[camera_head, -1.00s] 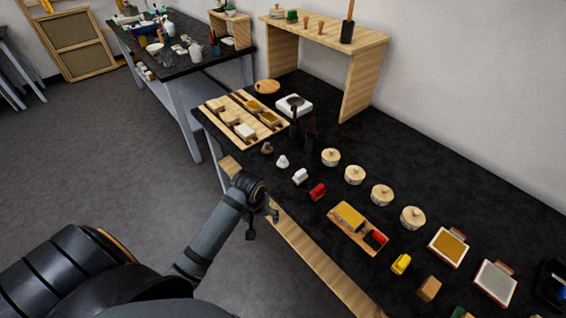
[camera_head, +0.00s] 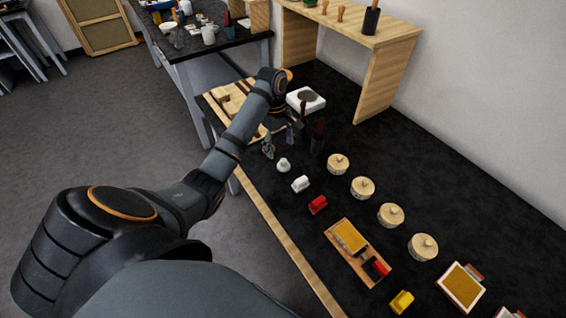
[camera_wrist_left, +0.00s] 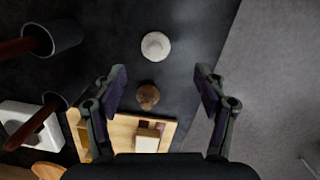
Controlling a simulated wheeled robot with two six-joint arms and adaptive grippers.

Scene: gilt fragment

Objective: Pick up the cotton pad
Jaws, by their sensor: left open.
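A small white, knob-shaped thing (camera_head: 284,165), which looks like the cotton pad, stands on the black tabletop (camera_head: 330,215). In the left wrist view the white pad (camera_wrist_left: 155,46) appears round, from above, just beyond the fingertips. A similar brown pad (camera_wrist_left: 148,96) lies between the fingers in that view; the arm hides it in the head view. My left gripper (camera_head: 279,143) points down over the table's far left part, near both pads. In the left wrist view its fingers (camera_wrist_left: 161,78) are spread, with nothing held. My right gripper is not in view.
Dark cups with tools (camera_head: 317,140) stand close to the right of my left gripper. A wooden tray (camera_wrist_left: 121,130) and a white scale-like box (camera_head: 306,100) lie behind. White and red blocks (camera_head: 317,205), lidded pots (camera_head: 390,214) and a wooden board (camera_head: 340,257) line the front.

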